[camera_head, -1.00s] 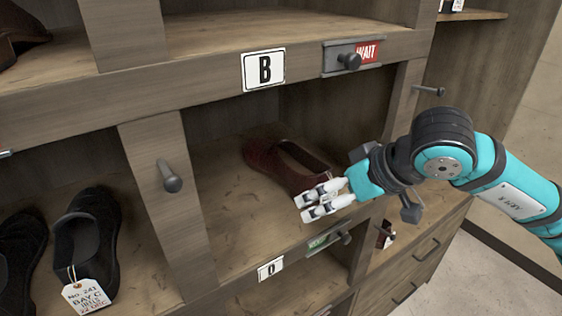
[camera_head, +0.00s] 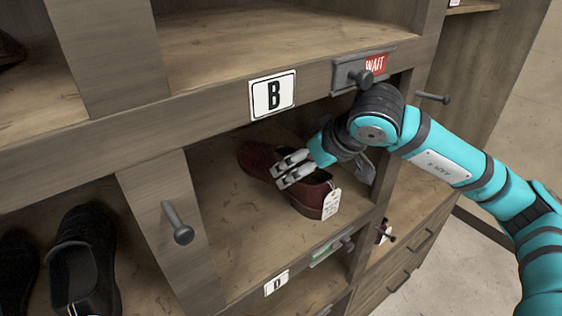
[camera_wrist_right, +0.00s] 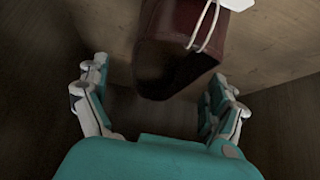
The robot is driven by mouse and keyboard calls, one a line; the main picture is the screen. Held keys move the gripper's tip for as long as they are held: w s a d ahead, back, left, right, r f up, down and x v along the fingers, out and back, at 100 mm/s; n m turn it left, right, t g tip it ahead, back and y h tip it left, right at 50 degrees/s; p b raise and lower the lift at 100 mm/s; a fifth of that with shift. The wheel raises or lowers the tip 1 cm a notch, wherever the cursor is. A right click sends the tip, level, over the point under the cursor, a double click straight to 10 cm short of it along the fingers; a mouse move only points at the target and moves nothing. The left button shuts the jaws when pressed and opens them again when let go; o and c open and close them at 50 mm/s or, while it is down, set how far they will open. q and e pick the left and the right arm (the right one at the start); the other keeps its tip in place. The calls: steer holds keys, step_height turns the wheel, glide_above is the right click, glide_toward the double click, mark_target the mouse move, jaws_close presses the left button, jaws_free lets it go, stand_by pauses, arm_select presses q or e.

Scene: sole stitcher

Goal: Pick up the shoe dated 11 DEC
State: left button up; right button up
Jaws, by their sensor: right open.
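A dark red shoe (camera_head: 262,160) sits in the cubby below the sign B, with a white tag (camera_head: 331,203) hanging at its near right end. The tag's writing is too small to read. My right gripper (camera_head: 284,170) reaches into the cubby from the right and is open over the shoe's middle. In the right wrist view the shoe (camera_wrist_right: 165,62) lies ahead, between the spread fingers (camera_wrist_right: 160,95), with a tag string on it and no clear contact. Part of the shoe is hidden by the gripper. My left gripper is not in view.
The B sign (camera_head: 273,95) is on the shelf edge above, beside a red WAIT plate (camera_head: 375,65) with a knob. A peg (camera_head: 177,222) sticks out from the left divider. A black shoe (camera_head: 83,262) stands in the cubby to the left.

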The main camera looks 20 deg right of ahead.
mark_target(285, 151)
steer(key=shift+w+a, duration=0.2)
steer(key=shift+w, duration=0.2)
steer(key=shift+w+a, duration=0.1)
steer(key=shift+w, duration=0.2)
steer(key=w+p, duration=0.1)
steer(key=w+a+p, duration=0.1)
steer(key=w, duration=0.1)
steer(key=w+p, duration=0.1)
steer(key=shift+w+a+f, duration=0.15)
steer(key=shift+a, duration=0.1)
steer(key=shift+w+a+f+p, duration=0.1)
steer(key=shift+w+f+p, duration=0.2)
steer(key=shift+f, duration=0.1)
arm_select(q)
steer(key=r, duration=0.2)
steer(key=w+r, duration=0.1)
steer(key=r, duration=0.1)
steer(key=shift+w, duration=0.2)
arm_select(e)
steer(key=shift+s, duration=0.15)
steer(key=c, duration=0.5)
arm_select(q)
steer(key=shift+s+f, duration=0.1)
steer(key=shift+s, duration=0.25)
arm_select(e)
steer(key=shift+r, duration=0.1)
steer(key=c, duration=1.3)
